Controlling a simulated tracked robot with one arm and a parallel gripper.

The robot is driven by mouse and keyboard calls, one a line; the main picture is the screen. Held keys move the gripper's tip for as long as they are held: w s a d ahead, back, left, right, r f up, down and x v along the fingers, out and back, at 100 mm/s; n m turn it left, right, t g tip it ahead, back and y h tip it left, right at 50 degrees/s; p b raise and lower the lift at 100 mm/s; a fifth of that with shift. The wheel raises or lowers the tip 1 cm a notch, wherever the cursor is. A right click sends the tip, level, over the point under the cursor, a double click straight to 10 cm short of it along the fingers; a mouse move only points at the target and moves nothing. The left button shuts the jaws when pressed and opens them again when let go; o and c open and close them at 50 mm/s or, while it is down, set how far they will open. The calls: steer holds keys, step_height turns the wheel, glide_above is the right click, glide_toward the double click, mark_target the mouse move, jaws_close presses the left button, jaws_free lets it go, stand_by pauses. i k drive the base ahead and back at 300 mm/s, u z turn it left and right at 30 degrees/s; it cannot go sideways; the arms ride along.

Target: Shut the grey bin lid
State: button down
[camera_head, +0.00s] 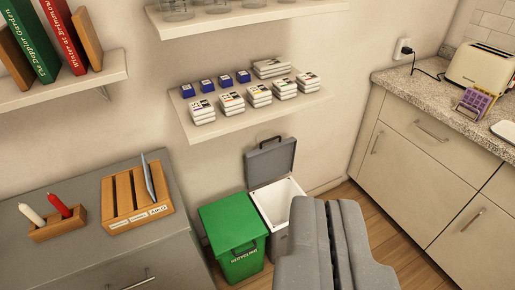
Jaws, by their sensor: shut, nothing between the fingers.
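The grey bin (270,205) stands on the floor against the wall, with a white inside. Its grey lid (270,162) is open and stands up near the wall behind the opening, with a dark handle at its top edge. My gripper (328,204) is shut and empty. In the picture it lies in front of and to the right of the bin, and it hides the bin's lower right part. I cannot tell how far it is from the bin; it does not appear to touch the lid.
A green bin (234,236) with a closed lid stands directly left of the grey one. A grey cabinet (60,255) is at left, and a counter with drawers (425,160) at right. A low wall shelf (235,120) with small boxes hangs above the bins. Wooden floor (350,192) shows at right.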

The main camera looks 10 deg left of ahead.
mark_target(268, 163)
steer(key=u, duration=0.1)
steer(key=i, duration=1)
steer(key=u, duration=0.05)
